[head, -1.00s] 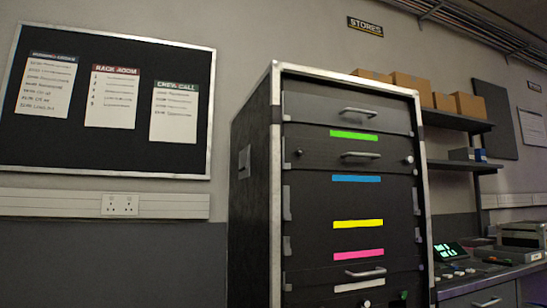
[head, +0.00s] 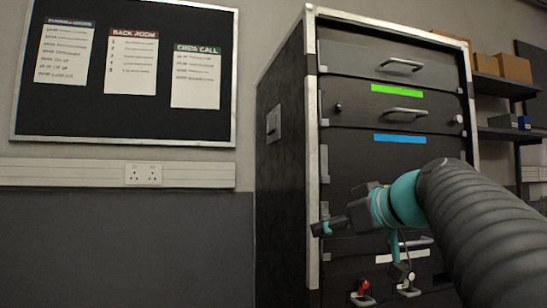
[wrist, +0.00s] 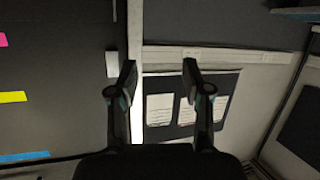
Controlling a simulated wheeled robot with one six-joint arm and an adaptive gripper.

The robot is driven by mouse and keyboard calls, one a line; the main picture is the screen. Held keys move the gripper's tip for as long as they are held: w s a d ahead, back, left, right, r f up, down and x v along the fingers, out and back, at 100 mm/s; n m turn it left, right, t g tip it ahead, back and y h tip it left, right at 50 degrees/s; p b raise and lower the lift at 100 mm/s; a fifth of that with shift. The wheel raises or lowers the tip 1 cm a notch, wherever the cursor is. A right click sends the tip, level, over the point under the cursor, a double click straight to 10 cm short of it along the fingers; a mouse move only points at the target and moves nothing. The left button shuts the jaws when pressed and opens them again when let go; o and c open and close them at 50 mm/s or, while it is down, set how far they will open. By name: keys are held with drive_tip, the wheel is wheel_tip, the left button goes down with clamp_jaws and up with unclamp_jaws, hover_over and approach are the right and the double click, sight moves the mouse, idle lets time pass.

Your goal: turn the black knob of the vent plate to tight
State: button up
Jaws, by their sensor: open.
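My gripper (head: 330,228) is in front of the left side of the rack in the head view, pointing left, apart from any knob. In the wrist view its two fingers (wrist: 160,78) are spread and empty. A small black knob (head: 338,107) shows on the left of the upper rack panel, above my gripper; a pale knob (head: 458,118) is at that panel's right end. Low on the rack are a red-topped fitting (head: 363,288) and another small fitting (head: 408,284), partly near my arm. I cannot tell which panel is the vent plate.
The tall black rack (head: 290,150) has metal edges, handles and green (head: 397,90) and blue (head: 400,138) strips. My arm hides much of its lower right. A notice board (head: 125,75) hangs on the left wall. Shelves with boxes (head: 500,67) stand right.

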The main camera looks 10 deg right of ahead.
drive_tip(key=d+r+n+t, duration=0.3)
drive_tip(key=d+r, duration=0.4)
drive_tip(key=r, duration=0.4)
drive_tip(key=n+t+y+b, duration=0.1)
drive_tip(key=n+t+y, duration=0.1)
drive_tip(key=n+t, duration=0.25)
approach(342, 106)
drive_tip(key=shift+n+g, duration=0.45)
drive_tip(key=p+x, duration=0.1)
drive_tip(key=x, duration=0.1)
drive_tip(key=p+x, duration=0.1)
drive_tip(key=x, duration=0.1)
drive_tip(key=r+p+x, duration=0.1)
drive_tip(key=p+x, duration=0.1)
drive_tip(key=x, duration=0.1)
drive_tip(key=shift+d, duration=0.1)
drive_tip(key=shift+w+a, duration=0.25)
drive_tip(key=shift+w, duration=0.45)
clamp_jaws()
